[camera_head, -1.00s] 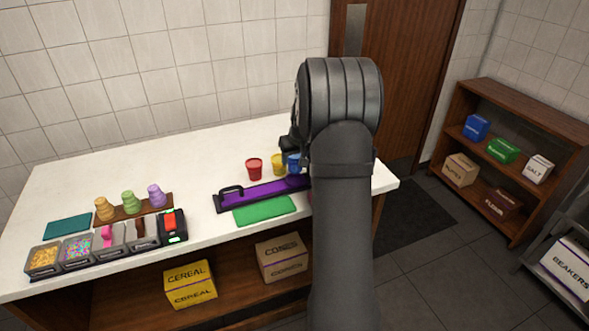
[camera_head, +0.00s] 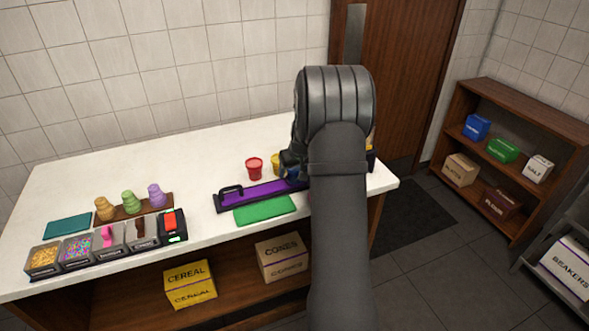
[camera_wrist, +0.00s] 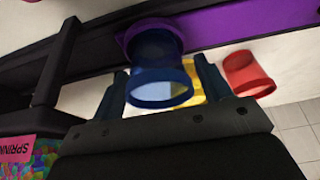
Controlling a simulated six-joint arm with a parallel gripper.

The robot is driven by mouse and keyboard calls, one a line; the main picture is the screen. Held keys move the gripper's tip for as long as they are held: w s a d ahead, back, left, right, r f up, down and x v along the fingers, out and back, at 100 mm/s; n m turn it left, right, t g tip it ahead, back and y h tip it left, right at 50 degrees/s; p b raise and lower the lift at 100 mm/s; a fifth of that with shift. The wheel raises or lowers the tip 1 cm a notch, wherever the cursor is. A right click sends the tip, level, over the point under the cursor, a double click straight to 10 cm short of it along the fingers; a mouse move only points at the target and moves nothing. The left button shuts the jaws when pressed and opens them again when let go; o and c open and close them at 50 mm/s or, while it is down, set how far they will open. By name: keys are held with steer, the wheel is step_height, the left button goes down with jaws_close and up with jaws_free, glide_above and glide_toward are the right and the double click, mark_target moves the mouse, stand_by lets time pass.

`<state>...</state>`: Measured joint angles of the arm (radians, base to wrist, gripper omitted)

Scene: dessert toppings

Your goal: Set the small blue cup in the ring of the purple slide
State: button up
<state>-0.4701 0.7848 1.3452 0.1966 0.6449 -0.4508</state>
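The small blue cup (camera_wrist: 158,68) is between my gripper's fingers in the wrist view, its open end toward the camera. Its far end overlaps the ring (camera_wrist: 122,38) at the end of the purple slide (camera_wrist: 235,22); how deep it sits is hard to tell. My gripper (camera_wrist: 163,72) looks open, with a strip of yellow showing between the cup and the right finger. In the head view, my gripper (camera_head: 290,165) is low at the right end of the purple slide (camera_head: 262,193), and my arm hides most of the blue cup and the ring.
A yellow cup (camera_head: 276,162) and a red cup (camera_head: 254,168) stand close behind the slide. A green mat (camera_head: 264,210) lies in front of it. Topping bins (camera_head: 77,251) and a rack of colored cones (camera_head: 130,208) are at the left. The counter's back is clear.

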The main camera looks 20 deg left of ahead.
steer(key=v, duration=1.2)
steer(key=shift+r, duration=0.2)
steer(key=x, duration=1.2)
steer(key=shift+f, duration=0.15)
step_height(320, 180, up, 3)
steer(key=shift+f, duration=0.15)
steer(key=shift+r, duration=0.9)
